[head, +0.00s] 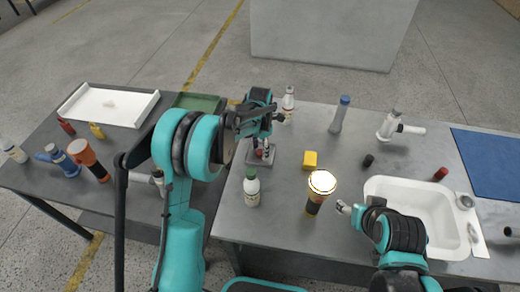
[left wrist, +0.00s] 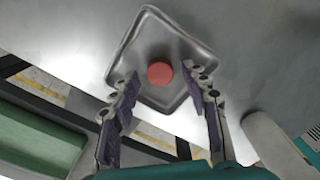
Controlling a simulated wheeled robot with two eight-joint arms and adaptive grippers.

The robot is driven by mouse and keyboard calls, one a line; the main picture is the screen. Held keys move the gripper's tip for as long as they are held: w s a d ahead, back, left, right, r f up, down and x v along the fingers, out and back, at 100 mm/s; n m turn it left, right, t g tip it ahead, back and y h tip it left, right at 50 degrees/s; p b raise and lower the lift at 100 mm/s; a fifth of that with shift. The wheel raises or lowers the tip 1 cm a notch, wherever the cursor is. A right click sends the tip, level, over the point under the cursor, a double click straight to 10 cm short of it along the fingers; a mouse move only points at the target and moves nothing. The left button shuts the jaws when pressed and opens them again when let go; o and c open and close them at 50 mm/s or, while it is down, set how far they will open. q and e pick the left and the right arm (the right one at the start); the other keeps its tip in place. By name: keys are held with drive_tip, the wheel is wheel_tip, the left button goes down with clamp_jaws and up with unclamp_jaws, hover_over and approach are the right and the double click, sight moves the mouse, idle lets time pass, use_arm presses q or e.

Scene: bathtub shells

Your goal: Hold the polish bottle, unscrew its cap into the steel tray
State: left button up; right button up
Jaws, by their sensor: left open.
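The steel tray (left wrist: 155,28) is a small square dish, seen from above in the left wrist view. A round red cap (left wrist: 160,73) lies in it. In the head view the tray (head: 262,160) sits below my left gripper (head: 260,140). In the left wrist view my left gripper (left wrist: 165,112) is open and empty, its fingers apart over the tray's near part. A white bottle (head: 288,104) with a red-marked label stands just behind the tray; I cannot tell whether it is the polish bottle. My right gripper (head: 346,208) is beside the sink, its jaws too small to read.
A yellow block (head: 310,160), blue-capped bottle (head: 339,115) and white sink basin (head: 374,188) are to the right. A green box (head: 200,102) lies left of the tray.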

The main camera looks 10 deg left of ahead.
sight(260, 152)
use_arm(q)
drive_tip(key=s+a+r+m+t+p, duration=0.15)
drive_tip(key=s+r+m, duration=0.25)
drive_tip(key=r, duration=0.5)
drive_tip(key=s+a+r+m+t+p, duration=0.1)
drive_tip(key=s+r+m+p, duration=0.15)
drive_tip(key=r, duration=0.75)
drive_tip(key=s+a+m+t, duration=0.2)
drive_tip(key=s+m+t, duration=0.2)
drive_tip(key=s+m, duration=1.5)
drive_tip(key=shift+s+a+f+m+t+b, duration=0.15)
drive_tip(key=shift+s+a+m+t+b, duration=0.2)
drive_tip(key=shift+m, duration=0.6)
